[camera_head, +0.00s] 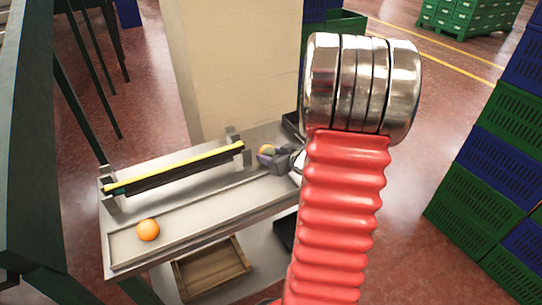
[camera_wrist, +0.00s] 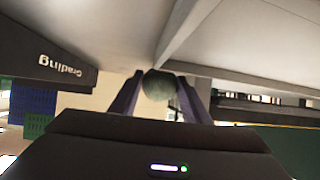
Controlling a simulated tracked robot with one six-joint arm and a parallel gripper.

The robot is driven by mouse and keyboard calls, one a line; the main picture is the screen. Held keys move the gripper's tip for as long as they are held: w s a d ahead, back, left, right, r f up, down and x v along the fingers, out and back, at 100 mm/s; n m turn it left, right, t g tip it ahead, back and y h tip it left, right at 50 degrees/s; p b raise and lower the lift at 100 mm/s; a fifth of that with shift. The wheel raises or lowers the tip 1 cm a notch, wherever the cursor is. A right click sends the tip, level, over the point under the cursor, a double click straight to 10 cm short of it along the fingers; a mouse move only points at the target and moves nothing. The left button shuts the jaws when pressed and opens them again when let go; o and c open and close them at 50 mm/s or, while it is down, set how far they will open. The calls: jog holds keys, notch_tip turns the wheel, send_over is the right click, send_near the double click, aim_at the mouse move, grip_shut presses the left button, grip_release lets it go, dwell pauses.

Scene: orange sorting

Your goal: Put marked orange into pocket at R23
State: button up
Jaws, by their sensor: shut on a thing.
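My gripper (camera_head: 272,158) is at the far right part of the metal table and is shut on an orange (camera_head: 266,150). Only part of that fruit shows beside the dark fingers. In the wrist view the held orange (camera_wrist: 158,85) looks grey-green and sits between the two fingertips of my gripper (camera_wrist: 158,92). Another orange (camera_head: 148,230), bright and plain, lies at the left end of the metal tray (camera_head: 200,222). I cannot make out a pocket marked R23 in either view.
A black bar with a yellow top (camera_head: 175,168) runs along the back of the tray. A pale column (camera_head: 225,70) stands behind. A wooden box (camera_head: 212,270) sits below the tray. Stacked crates (camera_head: 475,195) stand at right. A dark "Grading" sign (camera_wrist: 50,65) shows inverted.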

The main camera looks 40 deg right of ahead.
jog(key=shift+f, duration=0.25)
jog(key=o, duration=1.1)
jog(key=shift+r, duration=0.1)
jog(key=shift+s+r, duration=0.15)
jog(key=shift+s, duration=0.15)
jog(key=v, duration=1.1)
jog(key=shift+s+a, duration=0.1)
jog(key=shift+s, duration=0.05)
